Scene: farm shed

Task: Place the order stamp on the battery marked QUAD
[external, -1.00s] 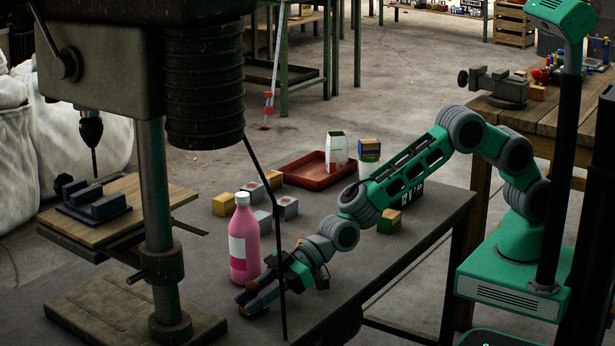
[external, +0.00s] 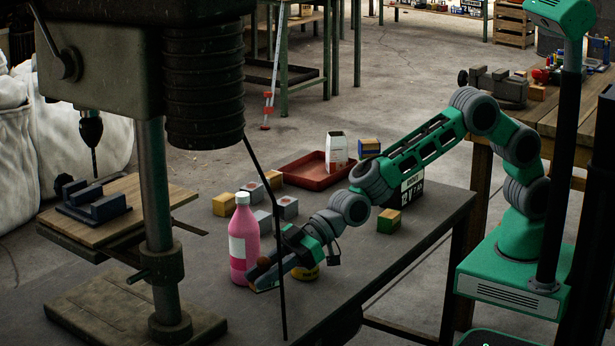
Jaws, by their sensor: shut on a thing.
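My gripper (external: 260,276) is low over the near part of the dark table, just right of the pink bottle. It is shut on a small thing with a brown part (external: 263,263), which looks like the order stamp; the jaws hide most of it. A black box with a white label (external: 411,186), which looks like a battery, stands behind my arm, partly covered by it. Its print is too small to read as QUAD. Several small blocks stand around: yellow (external: 225,205), grey (external: 288,207) and yellow-green (external: 388,221). I cannot read any marking on them.
The pink bottle (external: 244,245) stands close beside my gripper. A red tray (external: 311,172) with a white carton (external: 337,149) is at the back. The drill press (external: 160,220) blocks the left. The table's right front is clear.

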